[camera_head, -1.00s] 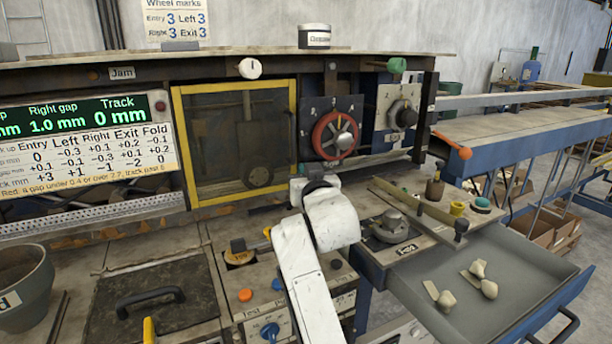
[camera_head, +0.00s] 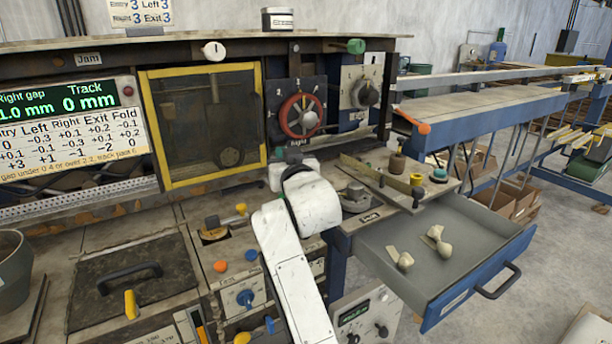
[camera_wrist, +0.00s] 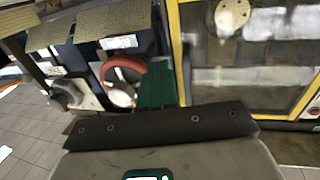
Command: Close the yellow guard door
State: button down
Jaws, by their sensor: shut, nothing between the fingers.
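The yellow guard door (camera_head: 200,70) is a yellow rectangular frame around a dark see-through panel, left of the red handwheel (camera_head: 302,116). It looks flat against the machine's front, but I cannot tell whether a small gap remains. In the wrist view the door's yellow edge (camera_wrist: 175,50) stands just right of my gripper (camera_wrist: 157,66). The gripper's green fingers are together with nothing between them; I cannot tell whether they touch the door.
An open grey drawer (camera_head: 465,262) with pale pieces in it juts out at the right. A narrow bar (camera_head: 385,180) and small bottles lie on the shelf above it. A black-handled lid (camera_head: 130,285) and control knobs fill the bench at left. A blue-sided conveyor (camera_head: 480,120) runs behind.

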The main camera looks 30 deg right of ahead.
jog(key=shift+s+f, duration=0.2)
jog(key=shift+f, duration=0.2)
jog(key=d+b+v, duration=0.1)
jog(key=v, duration=0.7)
jog(key=shift+s+d+r, duration=0.15)
jog(key=shift+s+d, duration=0.15)
jog(key=shift+d, duration=0.1)
